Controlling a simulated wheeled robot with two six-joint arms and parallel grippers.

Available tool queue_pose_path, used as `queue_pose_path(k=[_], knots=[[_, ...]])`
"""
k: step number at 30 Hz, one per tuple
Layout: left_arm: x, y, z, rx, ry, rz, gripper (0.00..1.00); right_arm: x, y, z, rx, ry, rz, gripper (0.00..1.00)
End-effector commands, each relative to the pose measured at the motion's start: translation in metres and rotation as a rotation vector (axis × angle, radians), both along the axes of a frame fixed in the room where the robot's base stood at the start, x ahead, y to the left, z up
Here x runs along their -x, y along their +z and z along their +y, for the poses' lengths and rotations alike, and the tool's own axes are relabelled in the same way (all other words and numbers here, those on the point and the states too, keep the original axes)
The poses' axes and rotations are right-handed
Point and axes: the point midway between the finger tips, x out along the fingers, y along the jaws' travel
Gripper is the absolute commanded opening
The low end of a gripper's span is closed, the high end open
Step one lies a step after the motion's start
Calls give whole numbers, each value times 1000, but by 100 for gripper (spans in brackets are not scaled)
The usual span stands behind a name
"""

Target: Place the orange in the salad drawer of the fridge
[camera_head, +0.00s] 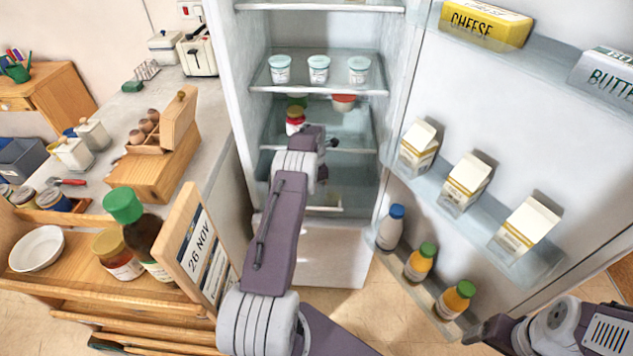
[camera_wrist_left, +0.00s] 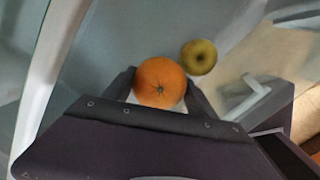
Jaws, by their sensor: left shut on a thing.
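The orange (camera_wrist_left: 160,83) sits between the two dark fingers of my left gripper (camera_wrist_left: 158,80), which is shut on it. In the left wrist view a yellow-green round fruit (camera_wrist_left: 199,57) lies beyond the orange, to its right. A pale handle-like bar (camera_wrist_left: 250,95) shows at the right there. In the head view my left arm reaches into the open fridge and hides the orange. The low compartment with a pale front edge (camera_head: 325,209), apparently the salad drawer, is partly behind my arm. My right gripper (camera_head: 480,330) is at the lower right, away from the fridge shelves; its opening is unclear.
Fridge shelves hold white tubs (camera_head: 319,69) and a red-topped jar (camera_head: 295,120) close to my left arm. The open door at the right carries cartons (camera_head: 465,180) and bottles (camera_head: 419,263). A wooden date board (camera_head: 195,245) stands left of my arm.

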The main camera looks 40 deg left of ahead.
Motion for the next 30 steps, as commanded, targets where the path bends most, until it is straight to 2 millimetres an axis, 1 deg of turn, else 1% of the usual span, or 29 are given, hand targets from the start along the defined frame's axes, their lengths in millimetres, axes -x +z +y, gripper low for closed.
queue_pose_path(k=[1, 8, 11, 12, 20, 23, 27, 28, 30], knots=[[0, -3, 0, 0, 0, 0, 9, 0, -4, 0, 0, 0, 0, 80], [0, -11, 0, 0, 0, 1, 9, 0, -11, 0, 0, 0, 0, 80], [1, -11, -1, 1, 0, 3, 9, 0, -10, 0, 0, 0, 0, 80], [1, -12, -1, 3, 0, 5, 74, 0, -10, 0, 0, 0, 0, 80], [3, -14, -1, 4, 0, 8, 74, 0, -10, 0, 0, 0, 0, 80], [3, -11, -2, 4, 0, 8, 74, 0, -7, 0, 0, 0, 0, 80], [2, 7, -2, 4, 0, 7, 74, 0, 9, 0, 0, 0, 0, 80], [3, 9, -2, 3, 0, 6, 74, 0, 5, 0, 0, 0, -1, 80], [4, 24, -2, 2, 0, 4, 74, 0, 5, 0, 0, 0, 0, 80]])
